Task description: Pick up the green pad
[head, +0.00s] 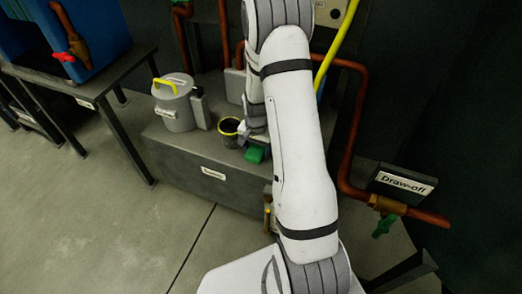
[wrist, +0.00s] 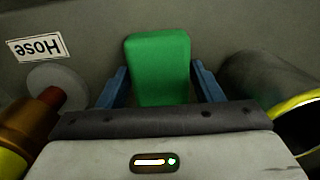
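The green pad (head: 255,154) sits on the grey block, at its front edge, in the head view. In the wrist view the green pad (wrist: 158,66) is a rounded block in the middle. My gripper (wrist: 160,78) is open, with one blue finger on the left and one on the right of the pad. A small gap shows between each finger and the pad. The pad's near end is hidden behind the gripper body. In the head view my gripper (head: 256,138) is just above and behind the pad, mostly hidden by my arm.
A dark cup with a yellow rim (head: 229,127) stands close left of the pad; it shows at right in the wrist view (wrist: 270,92). A grey canister (head: 173,104) is further left. Red-brown pipes (head: 356,122) and a draw-off sign (head: 403,182) are at right.

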